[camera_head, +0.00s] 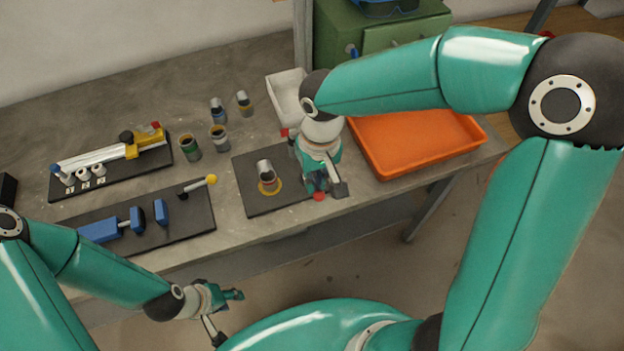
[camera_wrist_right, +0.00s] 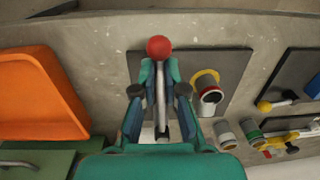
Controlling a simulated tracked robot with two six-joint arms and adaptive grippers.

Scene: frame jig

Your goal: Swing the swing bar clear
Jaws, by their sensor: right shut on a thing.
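The swing bar (camera_wrist_right: 160,80) is a thin pale bar with a red ball (camera_wrist_right: 158,47) at its end; the ball also shows in the head view (camera_head: 319,197). My right gripper (camera_wrist_right: 160,100) is shut on the bar, its fingers on either side; it also shows in the head view (camera_head: 326,186). The bar lies along one side of a dark plate (camera_head: 251,203). On that plate a grey-topped cup (camera_head: 266,172) stands in a yellow ring, apart from the bar. My left gripper (camera_head: 226,312) is open and empty before the table.
An orange tray (camera_head: 450,167) and a white tray (camera_head: 274,88) lie beyond my right arm. Several small cups stand behind the plate, one a green-banded cup (camera_head: 189,147). A plate with blue clamp parts (camera_head: 161,212) lies left. A green cabinet (camera_head: 385,38) stands behind.

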